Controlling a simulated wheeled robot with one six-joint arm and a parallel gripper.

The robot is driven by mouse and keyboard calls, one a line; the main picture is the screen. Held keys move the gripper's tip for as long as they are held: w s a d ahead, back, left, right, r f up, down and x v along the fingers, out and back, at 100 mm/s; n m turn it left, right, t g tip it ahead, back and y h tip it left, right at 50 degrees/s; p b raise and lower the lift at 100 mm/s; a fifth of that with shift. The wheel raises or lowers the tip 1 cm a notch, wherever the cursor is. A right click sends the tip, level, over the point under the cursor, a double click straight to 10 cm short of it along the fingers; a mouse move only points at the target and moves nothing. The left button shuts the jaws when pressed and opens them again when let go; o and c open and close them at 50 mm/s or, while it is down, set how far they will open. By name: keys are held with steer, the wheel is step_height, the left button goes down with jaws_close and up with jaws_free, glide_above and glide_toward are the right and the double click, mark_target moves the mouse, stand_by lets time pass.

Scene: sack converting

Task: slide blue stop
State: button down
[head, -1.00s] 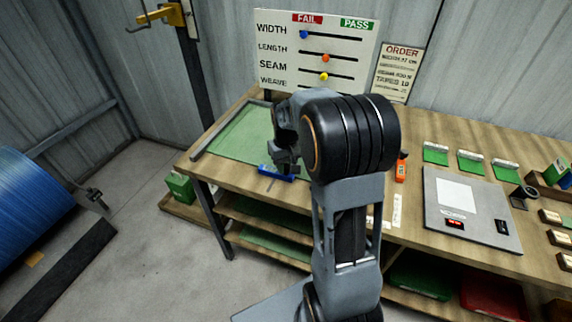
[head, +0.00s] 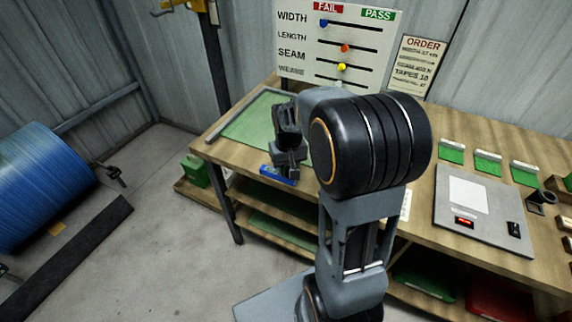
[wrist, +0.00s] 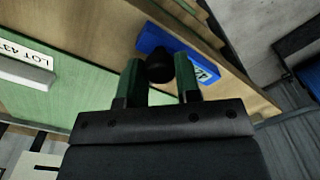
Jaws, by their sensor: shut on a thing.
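The blue stop (head: 278,173) is a low bar at the left part of the bench, close to the front edge and in front of the green mat. In the wrist view the blue stop (wrist: 172,45) lies at the wooden edge, with a black round knob (wrist: 160,68) and a small white label partly hidden by a finger. My gripper (head: 289,166) is down at the stop. In the wrist view my gripper (wrist: 159,78) has its two fingers on either side of the knob and is shut on it. The exact finger contact is hard to see.
The green mat (head: 250,122) has a metal rail on its left. A FAIL/PASS board (head: 375,48) with coloured sliders stands behind. A grey panel (head: 484,214) and green cards lie at right. A LOT plate (wrist: 25,70) lies left in the wrist view.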

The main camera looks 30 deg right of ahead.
steer(key=shift+s+a, duration=0.1)
steer(key=c, duration=1)
jaws_free()
steer(key=shift+a, duration=0.15)
steer(key=shift+o, duration=1)
step_height(320, 180, up, 14)
steer(key=p, duration=0.1)
steer(key=shift+f, duration=0.1)
